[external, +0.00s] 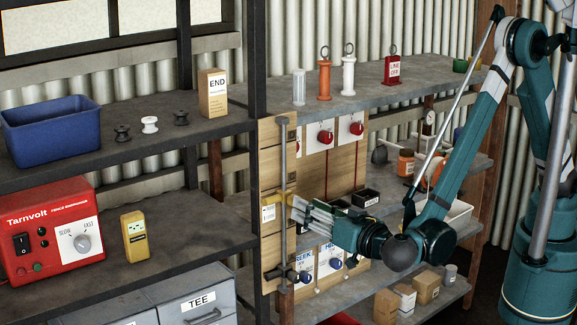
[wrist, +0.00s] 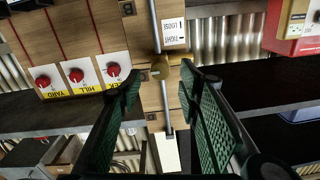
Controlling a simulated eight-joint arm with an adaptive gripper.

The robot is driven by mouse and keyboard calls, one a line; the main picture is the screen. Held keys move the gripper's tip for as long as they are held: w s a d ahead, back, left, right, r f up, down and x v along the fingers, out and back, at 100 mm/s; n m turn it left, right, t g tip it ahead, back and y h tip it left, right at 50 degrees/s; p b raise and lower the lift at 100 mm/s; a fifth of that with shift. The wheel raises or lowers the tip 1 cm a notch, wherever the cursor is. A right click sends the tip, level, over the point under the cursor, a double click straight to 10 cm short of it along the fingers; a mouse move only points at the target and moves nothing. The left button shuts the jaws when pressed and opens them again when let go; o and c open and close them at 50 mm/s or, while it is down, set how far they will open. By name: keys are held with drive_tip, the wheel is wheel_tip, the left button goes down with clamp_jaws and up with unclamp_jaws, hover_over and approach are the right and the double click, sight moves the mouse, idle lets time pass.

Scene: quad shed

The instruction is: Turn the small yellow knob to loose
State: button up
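The small yellow knob (external: 284,198) sits on a vertical metal rod on the wooden board. It also shows in the wrist view (wrist: 160,70), between and just beyond my fingertips. A white label (wrist: 173,33) beside it reads LOOSE and TIGHT, upside down in that view. My gripper (external: 299,210) is at the board, just right of the knob. In the wrist view my gripper (wrist: 160,82) is open, its green-padded fingers on either side of the knob. The right fingertip looks very close to the knob; I cannot tell whether they touch.
Red knobs on white cards (external: 326,137) are mounted on the board, with blue knobs (external: 304,277) lower down. A small black bin (external: 365,199) is close to my wrist. A red Tarnvolt box (external: 50,230) and a yellow meter (external: 135,237) stand on the left shelf.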

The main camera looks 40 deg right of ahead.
drive_tip(key=shift+w+b, duration=0.45)
drive_tip(key=shift+w, duration=2.25)
drive_tip(key=c, duration=0.9)
